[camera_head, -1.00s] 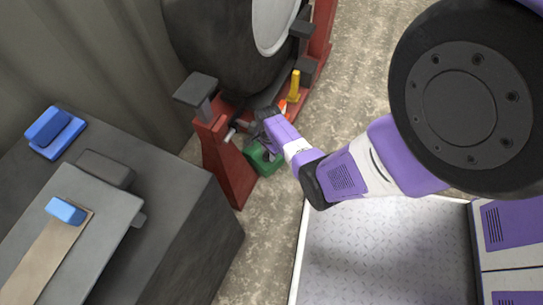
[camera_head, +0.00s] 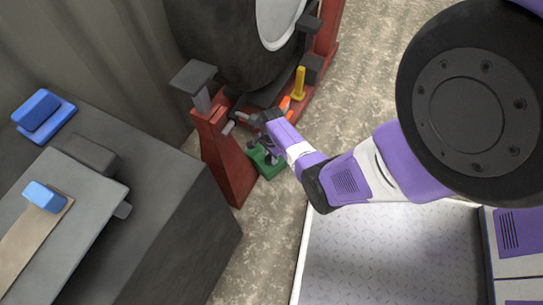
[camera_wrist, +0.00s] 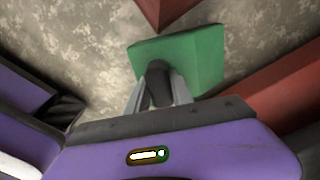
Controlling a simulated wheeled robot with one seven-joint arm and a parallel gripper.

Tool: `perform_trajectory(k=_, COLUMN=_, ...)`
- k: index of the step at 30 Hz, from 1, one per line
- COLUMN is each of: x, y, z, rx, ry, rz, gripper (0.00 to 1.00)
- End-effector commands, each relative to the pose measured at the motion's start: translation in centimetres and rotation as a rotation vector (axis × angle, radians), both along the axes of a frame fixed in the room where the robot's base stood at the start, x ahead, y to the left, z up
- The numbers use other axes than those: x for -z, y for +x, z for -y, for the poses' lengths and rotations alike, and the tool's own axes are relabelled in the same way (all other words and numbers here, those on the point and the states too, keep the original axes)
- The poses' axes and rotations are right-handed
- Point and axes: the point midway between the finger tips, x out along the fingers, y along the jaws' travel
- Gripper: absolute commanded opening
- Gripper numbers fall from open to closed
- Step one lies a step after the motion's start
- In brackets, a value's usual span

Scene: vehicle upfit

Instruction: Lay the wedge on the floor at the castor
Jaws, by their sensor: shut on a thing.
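The green wedge (camera_head: 270,170) is at floor level or just above it, beside the foot of the red stand; I cannot tell whether it touches the floor. My gripper (camera_head: 264,146) is over it and points down. In the wrist view my gripper (camera_wrist: 158,88) is shut on a dark upright grip on the green wedge (camera_wrist: 200,58). The wedge's flat green body spreads out beyond the fingers. I cannot make out a castor clearly in either view.
The red stand (camera_head: 230,168) holds a big dark tyre (camera_head: 230,45). A yellow post (camera_head: 299,84) and an orange part (camera_head: 285,103) are close by. A dark bench (camera_head: 185,230) stands at the left. Bare concrete floor (camera_head: 365,50) lies at the upper right.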

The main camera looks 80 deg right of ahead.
Motion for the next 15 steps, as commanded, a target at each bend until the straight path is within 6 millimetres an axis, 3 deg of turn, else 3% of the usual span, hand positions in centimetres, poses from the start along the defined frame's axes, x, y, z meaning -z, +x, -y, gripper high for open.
perform_trajectory(k=1, x=0.04, y=0.16, z=0.19, rx=0.000, ry=-0.003, rz=0.003, gripper=0.00)
perform_trajectory(k=2, x=0.09, y=0.02, z=0.01, rx=0.000, ry=0.000, rz=0.000, gripper=0.33)
perform_trajectory(k=4, x=0.07, y=0.00, z=0.01, rx=0.000, ry=0.000, rz=0.000, gripper=0.47)
perform_trajectory(k=15, x=-0.17, y=-0.02, z=0.02, rx=0.001, ry=0.000, rz=0.000, gripper=0.49)
